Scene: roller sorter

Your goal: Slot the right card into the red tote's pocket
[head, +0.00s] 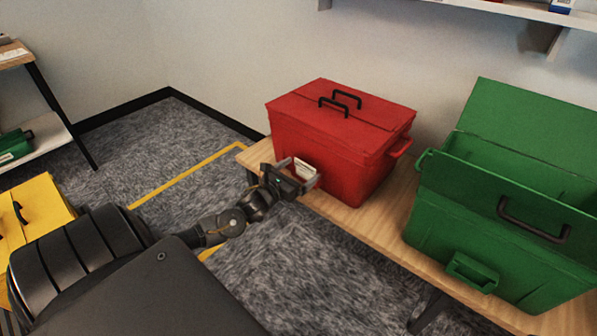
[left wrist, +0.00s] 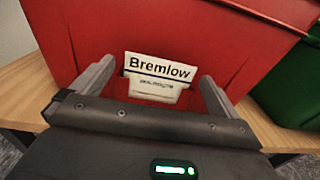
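The red tote (head: 330,137) stands shut on the wooden bench, with two black handles on its lid. A white card (left wrist: 160,68) reading "Bremlow" is at the tote's front face in the left wrist view. My left gripper (head: 302,174) is at the tote's front. Its fingers stand open on either side of the card, with gaps to its edges. My right gripper is out of view.
A green tote (head: 480,220) with its lid raised stands on the wooden bench (head: 385,222) to the right. A yellow tote (head: 38,205) is at the left. A wall shelf (head: 500,8) hangs at the upper right.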

